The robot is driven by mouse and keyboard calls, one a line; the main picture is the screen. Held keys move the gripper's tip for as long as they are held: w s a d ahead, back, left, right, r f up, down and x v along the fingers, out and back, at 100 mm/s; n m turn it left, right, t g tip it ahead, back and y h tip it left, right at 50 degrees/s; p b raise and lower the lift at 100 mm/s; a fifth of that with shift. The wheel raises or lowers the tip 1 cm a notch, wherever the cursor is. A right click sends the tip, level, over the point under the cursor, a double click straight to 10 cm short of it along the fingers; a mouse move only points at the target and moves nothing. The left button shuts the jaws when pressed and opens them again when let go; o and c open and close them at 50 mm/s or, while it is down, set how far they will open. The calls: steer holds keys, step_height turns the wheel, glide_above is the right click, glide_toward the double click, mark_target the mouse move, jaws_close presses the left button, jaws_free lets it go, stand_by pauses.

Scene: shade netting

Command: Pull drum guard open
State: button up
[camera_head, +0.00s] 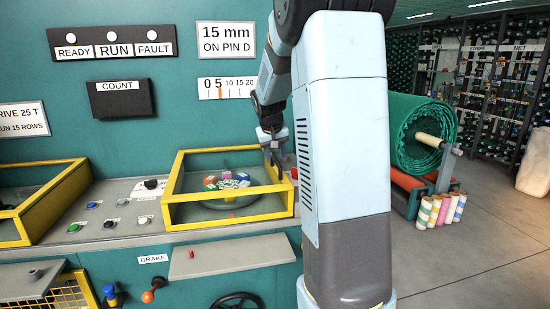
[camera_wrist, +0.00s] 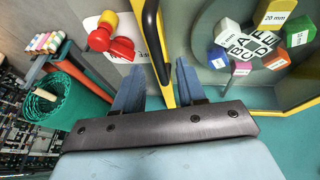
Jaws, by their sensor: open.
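The drum guard is a yellow-framed box with clear panels (camera_head: 228,197) on the sloping console. It stands over a round drum carrying several coloured, labelled blocks (camera_head: 226,183). My gripper (camera_head: 272,137) is at the guard's back right corner, pointing down. In the wrist view my gripper (camera_wrist: 161,72) has its two blue fingers apart, with a yellow guard bar (camera_wrist: 167,60) and a dark bar beside it (camera_wrist: 150,25) running between them. The fingers do not look closed on either bar; contact cannot be told. The labelled blocks (camera_wrist: 245,45) show to the right, inside the guard.
A red knob (camera_wrist: 120,50) sits close to the left finger. Another yellow-framed guard (camera_head: 50,205) stands at the left. Small buttons (camera_head: 110,222) lie between the guards. A green netting roll (camera_head: 420,135) stands right of my arm. Open floor (camera_head: 490,240) lies at the right.

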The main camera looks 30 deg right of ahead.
steer(key=shift+x, duration=0.95)
steer(key=shift+c, duration=0.5)
jaws_close()
steer(key=shift+a, duration=0.1)
